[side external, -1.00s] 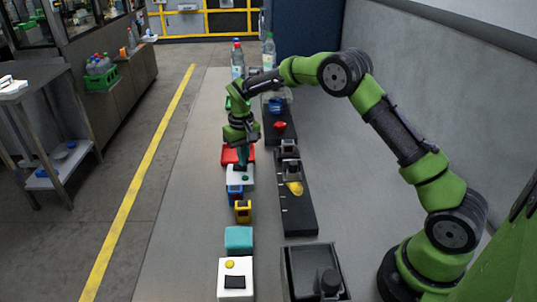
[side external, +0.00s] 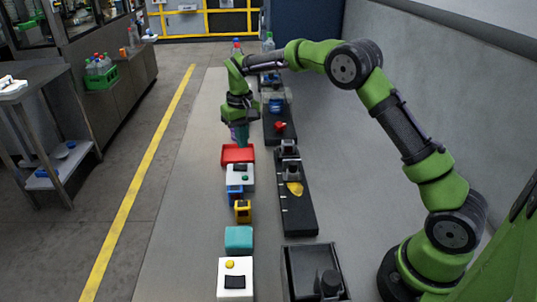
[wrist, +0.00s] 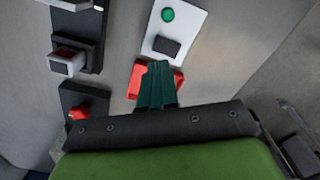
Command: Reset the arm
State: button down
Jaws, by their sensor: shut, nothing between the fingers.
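My arm reaches over the grey table. My gripper (side external: 242,138) points down with its dark green fingers together and nothing between them. It is above or just behind a red tray (side external: 238,153); the exact height is hard to judge. In the wrist view, the shut fingers (wrist: 157,85) cover the middle of the red tray (wrist: 134,80). A white box with a green button (side external: 240,174) stands directly in front of the tray and also shows in the wrist view (wrist: 187,24).
Toward the front are a blue piece (side external: 235,191), a yellow piece (side external: 243,211), a teal block (side external: 239,238) and a white box with a yellow button (side external: 235,285). Bottles (side external: 268,42) stand behind.

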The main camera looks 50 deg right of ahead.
jog(key=shift+w, duration=0.1)
jog(key=shift+s+a+f, duration=0.15)
jog(key=shift+s+f, duration=0.5)
jog(key=shift+s, duration=0.35)
jog(key=s+a+r+t, duration=0.1)
jog(key=s+r+t, duration=0.1)
jog(key=s+r, duration=0.3)
jog(key=s+a+r+t+y, duration=0.1)
jog(key=s+r, duration=0.3)
jog(key=s, duration=1)
jog(key=s+a+r+m+t+y, duration=0.1)
jog(key=s+a+r+t, duration=0.2)
jog(key=s, duration=0.6)
notch_tip(320, 180, up, 3)
jog(key=shift+s+f+t, duration=0.15)
jog(key=shift+f+t, duration=0.05)
jog(key=shift+t, duration=0.4)
